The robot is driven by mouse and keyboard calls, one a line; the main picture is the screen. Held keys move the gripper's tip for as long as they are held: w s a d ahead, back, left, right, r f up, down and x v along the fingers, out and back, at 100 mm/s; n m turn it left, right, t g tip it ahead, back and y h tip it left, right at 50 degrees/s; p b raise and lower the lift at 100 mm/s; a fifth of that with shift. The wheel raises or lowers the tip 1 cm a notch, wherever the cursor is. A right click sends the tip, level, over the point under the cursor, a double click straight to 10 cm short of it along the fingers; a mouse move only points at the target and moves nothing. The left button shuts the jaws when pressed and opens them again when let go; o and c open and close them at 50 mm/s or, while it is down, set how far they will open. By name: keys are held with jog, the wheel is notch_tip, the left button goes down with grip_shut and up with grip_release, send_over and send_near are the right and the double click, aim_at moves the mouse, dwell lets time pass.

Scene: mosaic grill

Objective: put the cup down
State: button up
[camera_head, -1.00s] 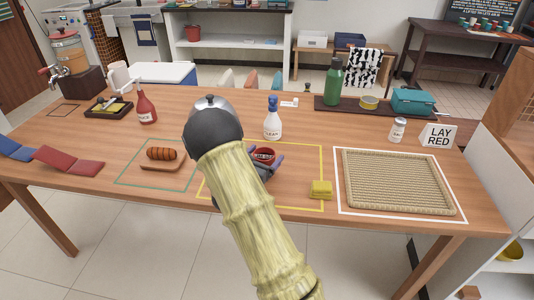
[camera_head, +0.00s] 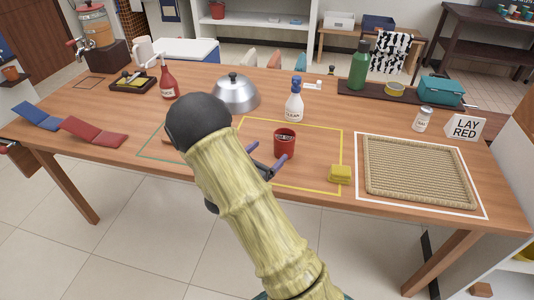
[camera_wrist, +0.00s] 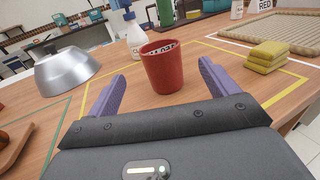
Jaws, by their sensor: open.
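The red cup (camera_head: 285,142) stands upright on the wooden table inside the yellow outline, with dark lettering near its rim. In the wrist view the cup (camera_wrist: 162,68) stands just beyond and between the tips of my gripper (camera_wrist: 163,82). The purple fingers are wide apart, with a gap on both sides of the cup. In the head view my gripper (camera_head: 268,163) is at the cup's near side, partly hidden by my arm.
A spray bottle (camera_head: 294,102) and a metal dome (camera_head: 236,93) stand behind the cup. A woven tray (camera_head: 418,184) lies to the right. Table between cup and tray is mostly clear.

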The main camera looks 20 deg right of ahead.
jog(key=s+d+m+g, duration=0.1)
jog(key=s+g, duration=0.1)
jog(key=s+d+m+g, duration=0.1)
jog(key=s+m, duration=0.1)
jog(key=s+d+m+g, duration=0.2)
jog(key=shift+s+r+g, duration=0.1)
jog(key=shift+s+g, duration=0.2)
jog(key=shift+s, duration=0.05)
jog(key=s+a+f+m+g+y, duration=0.1)
jog(key=s+a+m+g+y, duration=0.2)
jog(key=s+m+y, duration=0.3)
jog(key=s+a+f+m+g+y, duration=0.1)
jog(key=s+a+m+g+y, duration=0.2)
jog(key=s+m, duration=0.4)
jog(key=a+r+m+t+y, duration=0.3)
jog(key=a+m+t+y, duration=0.1)
jog(key=a+m+y, duration=0.2)
jog(key=shift+s+r+m, duration=0.3)
jog(key=shift+s+r, duration=0.05)
jog(key=shift+r, duration=0.1)
notch_tip(320, 180, up, 20)
jog(key=p, duration=2)
jog(key=shift+r, duration=0.15)
